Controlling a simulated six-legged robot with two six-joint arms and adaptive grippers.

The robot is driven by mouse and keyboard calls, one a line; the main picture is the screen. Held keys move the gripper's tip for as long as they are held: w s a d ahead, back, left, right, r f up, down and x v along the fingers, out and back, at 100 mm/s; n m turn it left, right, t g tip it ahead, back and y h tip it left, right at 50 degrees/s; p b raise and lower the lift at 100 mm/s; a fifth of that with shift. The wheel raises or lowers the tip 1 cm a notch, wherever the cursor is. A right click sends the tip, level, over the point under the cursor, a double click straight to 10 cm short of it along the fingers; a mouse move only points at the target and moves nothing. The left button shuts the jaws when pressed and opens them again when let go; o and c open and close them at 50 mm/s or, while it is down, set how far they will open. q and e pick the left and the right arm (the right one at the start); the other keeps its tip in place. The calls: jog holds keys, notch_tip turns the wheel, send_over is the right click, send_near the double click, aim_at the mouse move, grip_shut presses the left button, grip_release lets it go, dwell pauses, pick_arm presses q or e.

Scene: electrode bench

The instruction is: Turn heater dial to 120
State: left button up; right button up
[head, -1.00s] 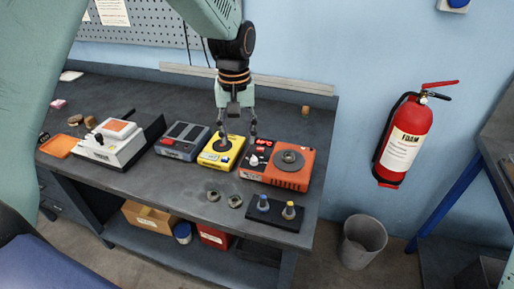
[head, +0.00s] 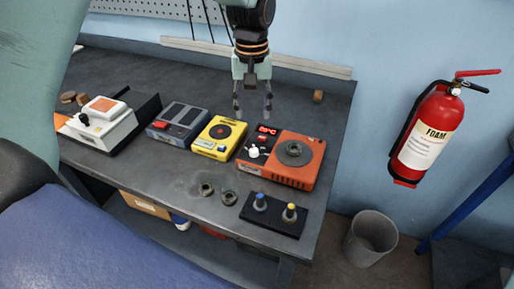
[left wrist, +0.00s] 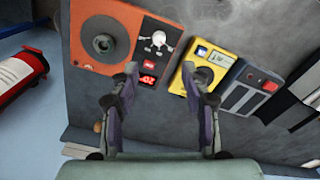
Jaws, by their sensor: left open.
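The orange heater (head: 309,158) sits on the bench, with a round plate on top, a white dial (head: 254,152) at its front left and a red lit display (head: 266,130) behind the dial. My left gripper (head: 253,108) points down, open and empty, above the back left of the heater, apart from the dial. In the left wrist view the heater (left wrist: 85,55) is at upper left. The dial (left wrist: 158,40) shows beyond and between the open fingers (left wrist: 160,78). The display digits are too small to read surely. My right gripper is not in view.
A yellow device (head: 220,137) stands close left of the heater, and a grey device (head: 178,125) left of that. Two metal nuts (head: 206,189) and a dark tray (head: 273,222) with blue and yellow knobbed pieces lie in front. A white balance-like device (head: 100,125) is farther left.

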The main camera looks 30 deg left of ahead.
pick_arm(q)
jog(key=b, duration=0.4)
send_near(254, 150)
jog(key=shift+w, duration=0.15)
jog(key=shift+d+f+b, duration=0.1)
jog(key=shift+f+b, duration=0.2)
jog(key=shift+f, duration=0.1)
jog(key=shift+s+f, duration=0.25)
notch_tip(254, 150, down, 7)
jog(key=shift+w+r, duration=0.15)
jog(key=shift+r, duration=0.05)
jog(key=shift+a+f, duration=0.25)
jog(key=shift+f, duration=0.1)
jog(key=shift+d, duration=0.1)
jog(key=shift+c, duration=0.4)
jog(key=shift+c, duration=1.4)
grip_shut()
